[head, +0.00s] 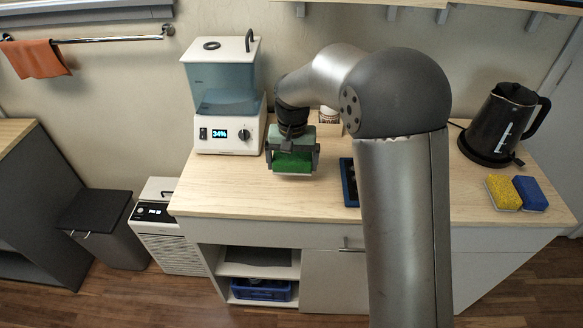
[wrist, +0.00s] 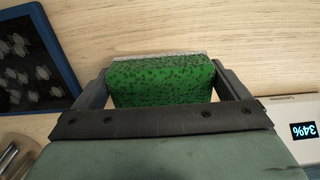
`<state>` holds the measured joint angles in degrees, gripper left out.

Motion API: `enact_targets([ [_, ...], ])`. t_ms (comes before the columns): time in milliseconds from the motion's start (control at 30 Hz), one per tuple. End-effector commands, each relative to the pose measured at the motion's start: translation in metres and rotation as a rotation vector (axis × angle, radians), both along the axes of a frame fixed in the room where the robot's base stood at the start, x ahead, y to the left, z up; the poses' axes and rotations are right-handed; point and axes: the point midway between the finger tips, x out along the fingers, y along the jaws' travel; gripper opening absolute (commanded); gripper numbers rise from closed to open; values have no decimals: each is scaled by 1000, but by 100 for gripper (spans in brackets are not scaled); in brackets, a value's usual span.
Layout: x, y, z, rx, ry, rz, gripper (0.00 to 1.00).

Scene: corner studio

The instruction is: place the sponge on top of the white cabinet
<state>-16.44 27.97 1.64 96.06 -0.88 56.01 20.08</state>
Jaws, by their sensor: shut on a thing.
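My gripper (head: 293,172) is shut on a green sponge (head: 291,163) over the left part of a wooden worktop. In the wrist view, the green, dark-speckled sponge (wrist: 160,82) sits between the two fingers, with a pale grey layer along its far edge. I cannot tell whether the sponge touches the wood. The white cabinet (head: 334,280) is under this worktop (head: 228,186), with a drawer, a door and an open shelf. Yellow (head: 503,192) and blue (head: 531,193) sponges lie at the worktop's right end.
A white dispenser (head: 226,135) with a clear tank stands left of my gripper. A black kettle (head: 498,125) stands at the right. Bare wood lies around the gripper.

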Motion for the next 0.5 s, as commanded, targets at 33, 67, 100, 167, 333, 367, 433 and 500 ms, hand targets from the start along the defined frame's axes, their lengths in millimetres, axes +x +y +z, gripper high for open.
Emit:
enact_targets([
  [33, 2, 1, -2, 0, -1, 0, 73],
  [67, 3, 1, -3, 0, 0, 0, 73],
  [100, 5, 1, -6, 0, 0, 0, 73],
  [167, 7, 2, -12, -1, 1, 0, 73],
  [333, 6, 2, -36, -1, 1, 0, 73],
  [367, 6, 2, -38, -1, 1, 0, 73],
  [433, 6, 2, -39, 0, 0, 0, 73],
  [500, 6, 2, -39, 0, -1, 0, 73],
])
